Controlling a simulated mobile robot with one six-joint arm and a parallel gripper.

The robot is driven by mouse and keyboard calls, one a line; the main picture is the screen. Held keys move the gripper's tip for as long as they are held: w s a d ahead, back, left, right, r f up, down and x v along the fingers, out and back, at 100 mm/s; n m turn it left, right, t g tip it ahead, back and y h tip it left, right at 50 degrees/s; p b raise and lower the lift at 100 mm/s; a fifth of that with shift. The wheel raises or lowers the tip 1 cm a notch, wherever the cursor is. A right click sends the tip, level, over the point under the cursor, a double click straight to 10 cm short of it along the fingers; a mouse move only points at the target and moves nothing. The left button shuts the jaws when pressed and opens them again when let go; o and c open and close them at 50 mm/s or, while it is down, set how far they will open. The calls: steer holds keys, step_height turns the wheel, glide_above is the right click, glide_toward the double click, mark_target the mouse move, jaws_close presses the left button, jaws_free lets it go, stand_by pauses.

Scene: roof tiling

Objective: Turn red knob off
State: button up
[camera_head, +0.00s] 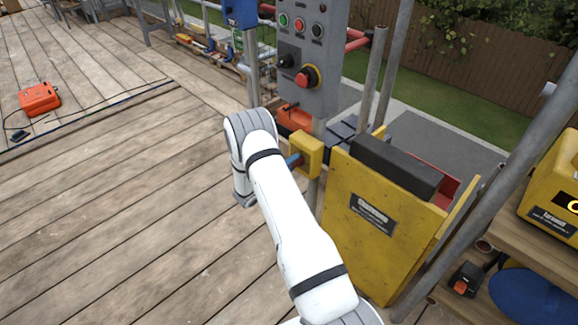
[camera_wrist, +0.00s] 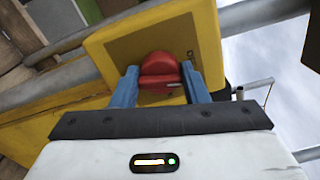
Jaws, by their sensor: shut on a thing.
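The red knob (camera_wrist: 160,72) sits on the face of a yellow box (camera_wrist: 207,38) in the wrist view. My gripper (camera_wrist: 159,84) has its blue fingers on either side of the knob and is shut on it. In the head view the yellow box (camera_head: 309,156) is fixed beside a grey post. My gripper (camera_head: 293,160) reaches its left face there. The knob itself is hidden in the head view.
A grey control panel (camera_head: 309,50) with buttons and a red emergency stop is above the yellow box. A large yellow housing (camera_head: 345,250) stands close to the right of my arm. Grey scaffold poles (camera_head: 512,135) rise at the right. The wooden deck (camera_head: 120,220) to the left is mostly clear, with an orange case (camera_head: 39,99) far off.

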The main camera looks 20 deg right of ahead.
steer(key=shift+d+n, duration=0.2)
steer(key=shift+n, duration=1)
steer(key=o, duration=1)
steer(key=shift+a+n, duration=0.1)
steer(key=shift+n, duration=0.2)
steer(key=shift+c, duration=0.2)
steer(key=v, duration=0.8)
